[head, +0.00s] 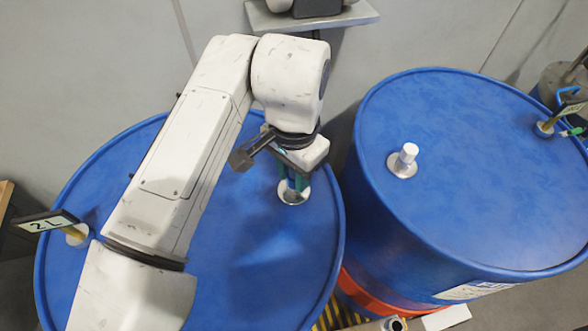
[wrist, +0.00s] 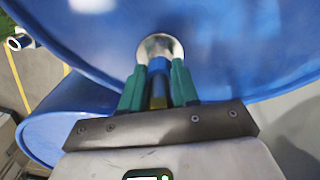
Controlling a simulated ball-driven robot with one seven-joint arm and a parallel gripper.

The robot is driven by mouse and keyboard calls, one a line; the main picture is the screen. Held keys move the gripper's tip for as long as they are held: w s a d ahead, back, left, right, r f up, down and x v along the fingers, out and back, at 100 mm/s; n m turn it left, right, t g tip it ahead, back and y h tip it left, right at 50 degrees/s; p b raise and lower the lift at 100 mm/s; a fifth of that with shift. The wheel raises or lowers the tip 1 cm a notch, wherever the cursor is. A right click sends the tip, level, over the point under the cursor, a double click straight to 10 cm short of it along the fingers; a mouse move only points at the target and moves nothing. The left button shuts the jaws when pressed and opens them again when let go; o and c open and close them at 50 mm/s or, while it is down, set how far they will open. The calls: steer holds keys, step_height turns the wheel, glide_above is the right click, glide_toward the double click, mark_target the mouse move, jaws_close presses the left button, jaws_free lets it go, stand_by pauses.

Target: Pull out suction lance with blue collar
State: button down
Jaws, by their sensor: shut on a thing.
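My gripper (head: 291,184) is over the left blue drum (head: 245,265), pointing down. Its green fingers are shut on the suction lance, whose blue collar (wrist: 157,65) shows between them in the wrist view, with a brownish-yellow part below the blue. The lance stands in a round silver bung fitting (head: 294,198) in the drum top. The fitting also shows in the wrist view (wrist: 172,44), just beyond the fingertips. The rest of the lance is hidden by the fingers and inside the drum.
A second blue drum (head: 465,200) stands close on the right, with a silver cap (head: 408,153) on top and a tagged fitting (head: 545,127) at its far right. A dark "2L" tag (head: 46,222) stands at the left drum's left edge. A grey shelf (head: 345,17) is behind.

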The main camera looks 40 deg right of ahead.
steer(key=shift+r+p, duration=0.4)
steer(key=shift+r, duration=0.1)
steer(key=shift+r+p, duration=1.95)
steer(key=shift+r, duration=0.4)
